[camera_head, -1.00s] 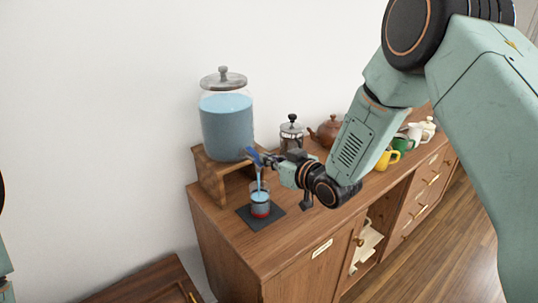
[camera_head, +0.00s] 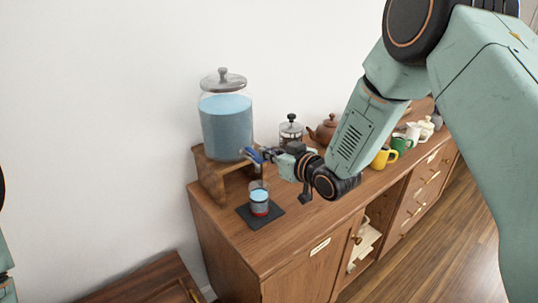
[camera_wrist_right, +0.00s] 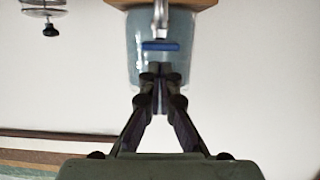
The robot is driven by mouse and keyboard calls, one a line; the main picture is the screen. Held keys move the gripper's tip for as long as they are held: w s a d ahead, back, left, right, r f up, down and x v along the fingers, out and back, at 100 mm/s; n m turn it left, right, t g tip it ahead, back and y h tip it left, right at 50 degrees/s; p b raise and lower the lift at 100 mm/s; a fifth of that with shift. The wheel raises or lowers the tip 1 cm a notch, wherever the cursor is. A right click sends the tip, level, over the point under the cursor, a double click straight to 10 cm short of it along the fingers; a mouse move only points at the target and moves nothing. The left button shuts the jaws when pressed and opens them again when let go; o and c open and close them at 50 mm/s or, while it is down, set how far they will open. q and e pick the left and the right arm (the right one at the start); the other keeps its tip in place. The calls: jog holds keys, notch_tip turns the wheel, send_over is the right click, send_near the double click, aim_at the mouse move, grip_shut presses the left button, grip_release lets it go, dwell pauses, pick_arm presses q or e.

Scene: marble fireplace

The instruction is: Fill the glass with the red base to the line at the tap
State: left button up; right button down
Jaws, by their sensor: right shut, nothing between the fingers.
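The glass with the red base (camera_head: 259,203) stands upright on a dark mat (camera_head: 272,216) on the sideboard, with blue liquid in it. I cannot make out the line. A glass dispenser (camera_head: 226,127) of blue liquid stands above on a wooden stand (camera_head: 208,178). Its tap has a blue handle (camera_head: 252,154), and no stream falls from it. My right gripper (camera_head: 262,155) is shut and empty, at the tap handle. In the wrist view the shut fingertips (camera_wrist_right: 157,72) are just below the blue handle (camera_wrist_right: 160,47); contact is unclear. My left gripper is out of view.
A French press (camera_head: 291,131), a brown teapot (camera_head: 324,130), a yellow mug (camera_head: 384,158) and a green mug (camera_head: 401,143) stand along the sideboard (camera_head: 285,238). My right arm passes in front of them. The sideboard's front edge is clear.

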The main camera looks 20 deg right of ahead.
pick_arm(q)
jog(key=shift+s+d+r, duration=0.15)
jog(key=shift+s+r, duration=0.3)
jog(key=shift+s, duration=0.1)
pick_arm(e)
jog(key=v, duration=1.1)
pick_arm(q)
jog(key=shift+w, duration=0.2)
pick_arm(e)
jog(key=shift+w+a, duration=0.15)
jog(key=shift+w, duration=0.15)
